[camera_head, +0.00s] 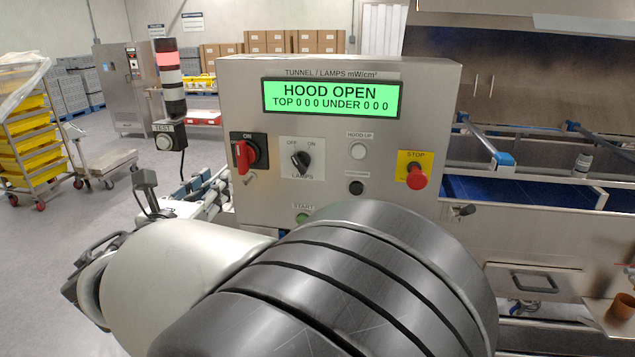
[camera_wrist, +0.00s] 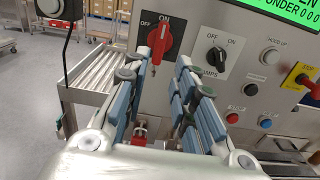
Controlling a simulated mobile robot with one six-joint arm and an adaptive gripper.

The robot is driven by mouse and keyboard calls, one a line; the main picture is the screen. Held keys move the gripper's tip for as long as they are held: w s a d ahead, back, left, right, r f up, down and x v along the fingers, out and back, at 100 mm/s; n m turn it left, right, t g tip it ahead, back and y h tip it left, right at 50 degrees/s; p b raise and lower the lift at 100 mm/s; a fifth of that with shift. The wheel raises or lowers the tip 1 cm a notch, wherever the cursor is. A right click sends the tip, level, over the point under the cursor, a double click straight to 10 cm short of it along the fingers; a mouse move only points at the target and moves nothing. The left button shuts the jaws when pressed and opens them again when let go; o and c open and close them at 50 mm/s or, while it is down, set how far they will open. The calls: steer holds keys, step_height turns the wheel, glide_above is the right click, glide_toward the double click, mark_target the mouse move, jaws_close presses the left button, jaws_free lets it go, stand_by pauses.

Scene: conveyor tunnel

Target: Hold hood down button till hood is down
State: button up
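The grey control panel (camera_head: 235,110) carries a green display (camera_head: 333,98) reading HOOD OPEN, TOP 0 0 0 UNDER 0 0 0. A white button (camera_head: 358,151) sits under the label HOOD UP. A black button (camera_head: 355,187) sits below it; its label is too small to read. In the wrist view the white button (camera_wrist: 269,56) and the black button (camera_wrist: 271,87) are right of my gripper (camera_wrist: 160,68). My gripper is open and empty, its fingers apart, pointing toward the panel's left part.
A red rotary switch (camera_head: 246,155), a lamps knob (camera_head: 301,160) and a red STOP button (camera_head: 417,177) surround the buttons. A green START button (camera_head: 302,218) is low on the panel. Red (camera_wrist: 232,117) and blue (camera_wrist: 266,122) buttons show low in the wrist view.

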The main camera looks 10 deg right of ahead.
jaws_close()
stand_by(1.3)
